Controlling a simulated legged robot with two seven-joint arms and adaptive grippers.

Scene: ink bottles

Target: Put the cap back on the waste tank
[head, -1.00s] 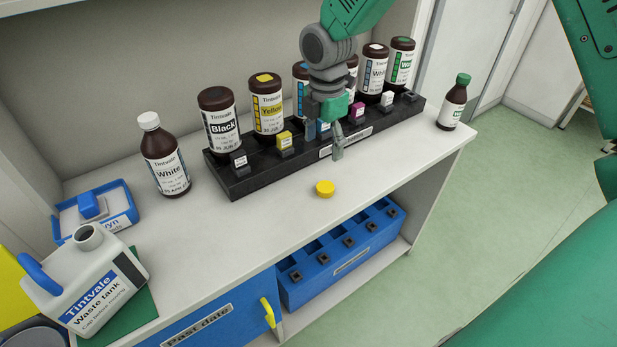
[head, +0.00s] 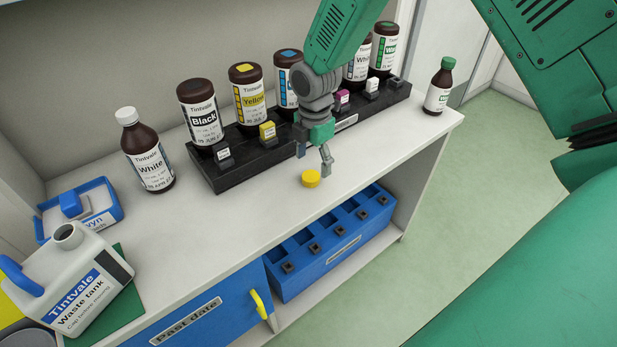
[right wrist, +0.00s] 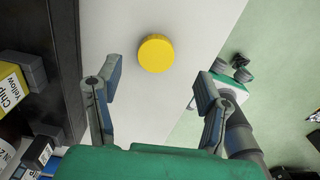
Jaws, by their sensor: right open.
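The waste tank (head: 84,262) is a white jug with a blue handle, standing at the left front of the counter. Its round neck (head: 69,235) is uncapped. A yellow cap (head: 311,178) lies flat on the white counter near the front edge. It also shows in the right wrist view (right wrist: 156,53), ahead of the fingers. My right gripper (head: 314,163) is open and empty, close above and behind the cap. In the right wrist view its fingers (right wrist: 156,88) are spread wide, with the cap beyond the tips. My left gripper is not in view.
A black rack (head: 224,178) with brown ink bottles stands behind the cap. A white-capped bottle (head: 147,151) and a blue tray (head: 118,213) stand between rack and tank. A green-capped bottle (head: 439,87) is at the right end. The counter between cap and tank is clear.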

